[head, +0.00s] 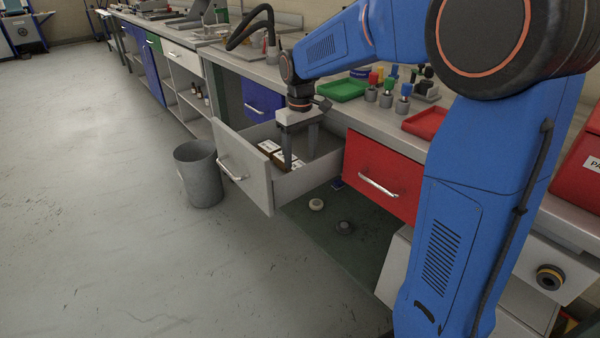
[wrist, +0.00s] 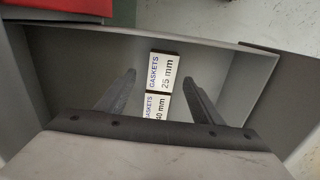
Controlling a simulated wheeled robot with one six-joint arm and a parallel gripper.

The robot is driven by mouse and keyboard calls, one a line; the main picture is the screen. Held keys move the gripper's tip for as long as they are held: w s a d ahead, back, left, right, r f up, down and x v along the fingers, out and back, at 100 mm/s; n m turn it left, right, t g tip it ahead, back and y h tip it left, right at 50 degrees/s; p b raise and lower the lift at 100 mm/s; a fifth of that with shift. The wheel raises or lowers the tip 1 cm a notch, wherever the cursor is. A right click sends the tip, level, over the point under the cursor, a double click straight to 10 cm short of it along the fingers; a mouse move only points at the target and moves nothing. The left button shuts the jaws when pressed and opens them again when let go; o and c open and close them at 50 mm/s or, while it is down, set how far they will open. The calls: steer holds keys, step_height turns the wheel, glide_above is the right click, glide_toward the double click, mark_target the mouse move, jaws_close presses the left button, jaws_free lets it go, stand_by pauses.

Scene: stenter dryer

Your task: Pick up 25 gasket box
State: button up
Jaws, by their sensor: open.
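The 25 mm gasket box (wrist: 162,73) lies label up in the open grey drawer (wrist: 80,75), near the drawer's side wall at the top of the wrist view. A 40 mm gasket box (wrist: 155,107) lies next to it, partly hidden by my gripper's body. In the head view, the boxes (head: 279,156) show as small brown boxes with white labels in the drawer (head: 243,168). My gripper (head: 300,158) points down into the drawer. In the wrist view, my gripper's fingers (wrist: 160,76) are apart on either side of the boxes, with nothing held.
A grey bin (head: 199,173) stands on the floor left of the open drawer. Green (head: 342,90) and red trays (head: 426,123) sit on the bench. The left floor is clear.

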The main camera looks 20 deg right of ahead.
mark_target(300, 163)
steer(key=shift+s+a+f, duration=0.1)
steer(key=shift+s+f, duration=0.05)
steer(key=shift+f, duration=1.8)
steer(key=shift+c, duration=0.2)
steer(key=c, duration=1.1)
steer(key=shift+r, duration=0.2)
